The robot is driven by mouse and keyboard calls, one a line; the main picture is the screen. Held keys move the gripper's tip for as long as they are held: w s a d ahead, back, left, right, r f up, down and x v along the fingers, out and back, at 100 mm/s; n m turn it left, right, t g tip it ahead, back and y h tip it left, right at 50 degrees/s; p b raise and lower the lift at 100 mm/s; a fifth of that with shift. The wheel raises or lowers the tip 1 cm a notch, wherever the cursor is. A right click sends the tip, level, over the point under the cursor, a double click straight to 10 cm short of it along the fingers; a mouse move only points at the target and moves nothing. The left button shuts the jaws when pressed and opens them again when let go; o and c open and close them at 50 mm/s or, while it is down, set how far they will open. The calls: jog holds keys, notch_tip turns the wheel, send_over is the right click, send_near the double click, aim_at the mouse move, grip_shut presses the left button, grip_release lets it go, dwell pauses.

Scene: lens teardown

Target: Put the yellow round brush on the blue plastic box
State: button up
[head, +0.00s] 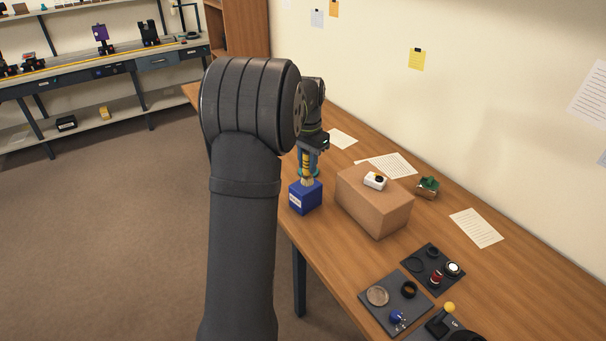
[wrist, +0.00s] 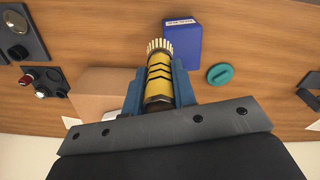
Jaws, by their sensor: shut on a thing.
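My gripper (wrist: 160,90) is shut on the yellow round brush (wrist: 159,78), with a blue finger on each side of its handle. The brush has black chevron marks and pale bristles that point away from the gripper. In the head view the brush (head: 307,168) hangs bristles down, just above or at the top of the blue plastic box (head: 305,199). I cannot tell whether the bristles touch it. The box has a white label and stands near the table's edge. In the wrist view the blue box (wrist: 182,46) lies just beyond and right of the bristles.
A brown cardboard box (head: 374,205) with a small white device (head: 375,181) on top stands right of the blue box. A teal ring-like thing (wrist: 220,74) lies beside the blue box. Dark trays (head: 396,302) with small parts fill the front right. Papers lie along the wall.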

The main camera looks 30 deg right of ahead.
jog(key=shift+w+a+f, duration=0.1)
jog(key=shift+w+f, duration=0.15)
jog(key=shift+f, duration=0.6)
jog(key=shift+w+a+f, duration=0.1)
jog(key=shift+w+f, duration=0.2)
jog(key=shift+f, duration=0.5)
jog(key=shift+w+a+f, duration=0.1)
jog(key=shift+w+f, duration=0.15)
jog(key=shift+f, duration=0.6)
jog(key=o, duration=1)
jog(key=shift+f, duration=0.15)
notch_tip(320, 180, up, 12)
jog(key=shift+r, duration=0.2)
jog(key=shift+f, duration=0.1)
